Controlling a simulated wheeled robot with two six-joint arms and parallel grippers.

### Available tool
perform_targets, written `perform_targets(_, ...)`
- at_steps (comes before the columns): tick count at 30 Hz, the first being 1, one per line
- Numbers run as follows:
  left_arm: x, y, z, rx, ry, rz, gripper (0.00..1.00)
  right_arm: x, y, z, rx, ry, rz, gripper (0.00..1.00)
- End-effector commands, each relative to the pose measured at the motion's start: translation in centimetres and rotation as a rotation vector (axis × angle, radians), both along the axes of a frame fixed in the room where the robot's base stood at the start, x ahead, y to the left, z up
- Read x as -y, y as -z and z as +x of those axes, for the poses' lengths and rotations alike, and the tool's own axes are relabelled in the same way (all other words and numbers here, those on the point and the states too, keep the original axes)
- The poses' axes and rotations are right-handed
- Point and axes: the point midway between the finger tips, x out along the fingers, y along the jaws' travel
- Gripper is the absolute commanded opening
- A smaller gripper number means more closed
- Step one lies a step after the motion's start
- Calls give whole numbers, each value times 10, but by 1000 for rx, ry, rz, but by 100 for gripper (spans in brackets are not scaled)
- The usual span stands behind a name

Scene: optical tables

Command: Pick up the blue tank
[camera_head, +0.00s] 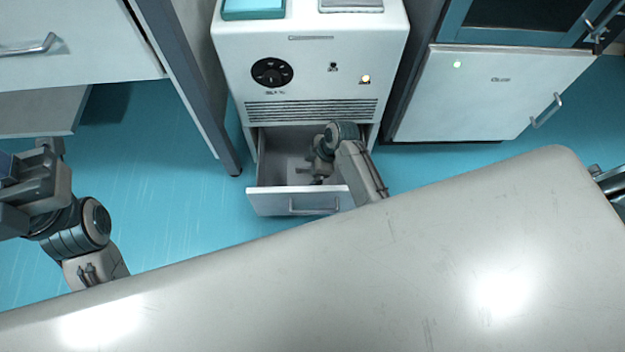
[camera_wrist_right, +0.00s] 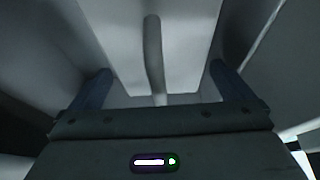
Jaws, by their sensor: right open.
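I cannot make out a blue tank in either view. A teal-topped flat item (camera_head: 253,9) lies on the white cabinet at the top edge of the head view, cut off by the frame. My right gripper (camera_head: 318,172) reaches down into the open drawer (camera_head: 270,200) of that cabinet. In the right wrist view its two fingers (camera_wrist_right: 160,85) are spread apart. A pale panel with a grey vertical strip (camera_wrist_right: 153,50) shows beyond and between them; nothing is gripped. My left gripper (camera_head: 35,190) is at the left edge, away from the cabinet, its fingertips unclear.
The white cabinet (camera_head: 312,55) has a dial and vents above the drawer. A pale tabletop (camera_head: 400,270) fills the foreground and is bare. A white fridge-like unit (camera_head: 480,95) stands right. A desk leg (camera_head: 195,90) stands left of the cabinet. Blue floor (camera_head: 170,200) is clear.

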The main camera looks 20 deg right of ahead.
Motion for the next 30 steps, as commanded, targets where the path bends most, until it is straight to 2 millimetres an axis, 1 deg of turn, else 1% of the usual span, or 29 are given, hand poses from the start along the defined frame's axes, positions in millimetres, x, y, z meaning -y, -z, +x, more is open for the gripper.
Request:
perform_targets(1,0,3,1,-1,-2,-2,32,-2,5,1,1,0,0,100)
perform_targets(7,0,-1,-1,8,-6,-14,32,-2,4,1,2,0,-2,100)
perform_targets(8,0,-2,-2,11,-6,-14,32,-2,4,1,2,0,-2,96)
perform_targets(9,0,-2,-2,13,-6,-14,32,-2,4,1,2,0,-2,88)
perform_targets(11,0,-3,-3,16,-6,-14,32,-2,4,1,1,1,-1,76)
perform_targets(12,0,-3,-3,16,-5,-14,32,-2,4,1,1,1,-1,69)
perform_targets(14,0,-3,-3,17,-5,-13,32,-2,4,1,1,1,-1,57)
perform_targets(15,0,-3,-3,17,-5,-12,32,-2,4,1,1,1,-1,49)
perform_targets(19,0,-3,-2,16,-4,-10,32,-1,4,1,1,0,-1,23)
perform_targets(20,0,-3,-2,15,-4,-9,32,-2,2,2,5,0,-1,22)
perform_targets(26,0,-1,0,6,-3,-6,32,-2,1,2,5,0,-1,21)
perform_targets(30,0,-5,1,-1,-1,-6,32,-2,-10,3,6,0,0,21)
